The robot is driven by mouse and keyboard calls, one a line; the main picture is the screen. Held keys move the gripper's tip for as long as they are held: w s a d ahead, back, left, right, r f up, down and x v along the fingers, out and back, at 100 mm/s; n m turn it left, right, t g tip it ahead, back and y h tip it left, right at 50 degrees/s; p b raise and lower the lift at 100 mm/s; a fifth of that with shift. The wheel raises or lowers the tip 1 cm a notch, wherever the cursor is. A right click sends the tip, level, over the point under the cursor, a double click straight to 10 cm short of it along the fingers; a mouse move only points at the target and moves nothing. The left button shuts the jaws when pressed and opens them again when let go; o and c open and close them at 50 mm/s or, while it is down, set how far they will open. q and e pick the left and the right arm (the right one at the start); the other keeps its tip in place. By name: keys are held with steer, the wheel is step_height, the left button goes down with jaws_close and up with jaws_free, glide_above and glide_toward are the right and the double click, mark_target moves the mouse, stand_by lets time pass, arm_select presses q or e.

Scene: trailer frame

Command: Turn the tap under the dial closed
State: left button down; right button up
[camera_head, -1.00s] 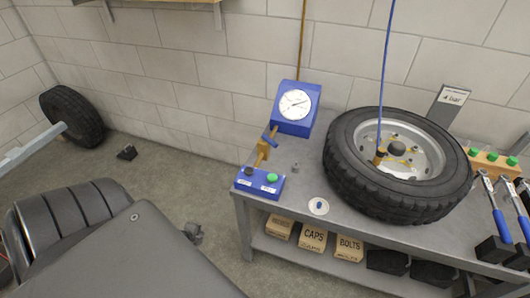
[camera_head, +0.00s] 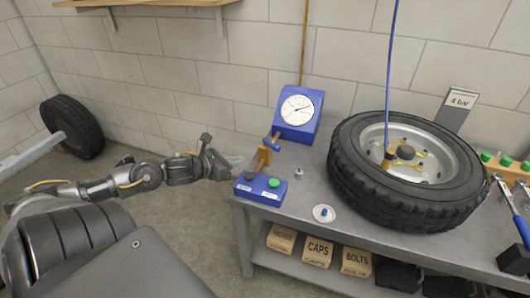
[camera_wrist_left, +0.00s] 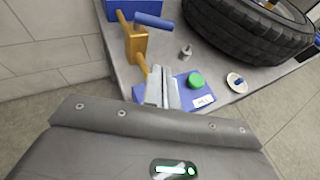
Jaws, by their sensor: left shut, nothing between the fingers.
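The dial (camera_head: 297,109) is a white round face on a blue box at the back of the bench. Below it, a brass tap body (camera_head: 264,157) carries a blue handle (camera_head: 271,142). In the left wrist view the blue handle (camera_wrist_left: 154,21) lies crosswise above the brass body (camera_wrist_left: 137,45). My left gripper (camera_head: 240,161) is shut and empty, just left of the tap and near the bench edge. Its fingertips (camera_wrist_left: 160,72) point toward the tap in the left wrist view and look apart from the handle. My right gripper is not in view.
A blue box (camera_head: 260,189) with a green button stands in front of the tap. A small metal piece (camera_head: 298,173) and a white dish (camera_head: 324,213) lie to the right. A large tyre (camera_head: 345,175) fills the bench's middle.

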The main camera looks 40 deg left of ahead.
arm_select(q)
glide_toward(271, 146)
steer(key=f, duration=0.1)
steer(key=w+d+f, duration=0.1)
steer(key=w+f, duration=0.1)
steer(key=f, duration=0.1)
steer(key=shift+w+d+f, duration=0.1)
steer(key=shift+d, duration=0.05)
steer(key=shift+w+d+r+p, duration=0.15)
steer(key=shift+w+p, duration=0.25)
steer(key=shift+w, duration=0.45)
steer(key=shift+w+d+r+p, duration=0.15)
steer(key=shift+w+p, duration=0.2)
steer(key=shift+w, duration=0.55)
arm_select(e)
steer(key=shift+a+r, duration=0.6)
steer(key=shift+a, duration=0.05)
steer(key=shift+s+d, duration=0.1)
arm_select(q)
steer(key=shift+d, duration=0.1)
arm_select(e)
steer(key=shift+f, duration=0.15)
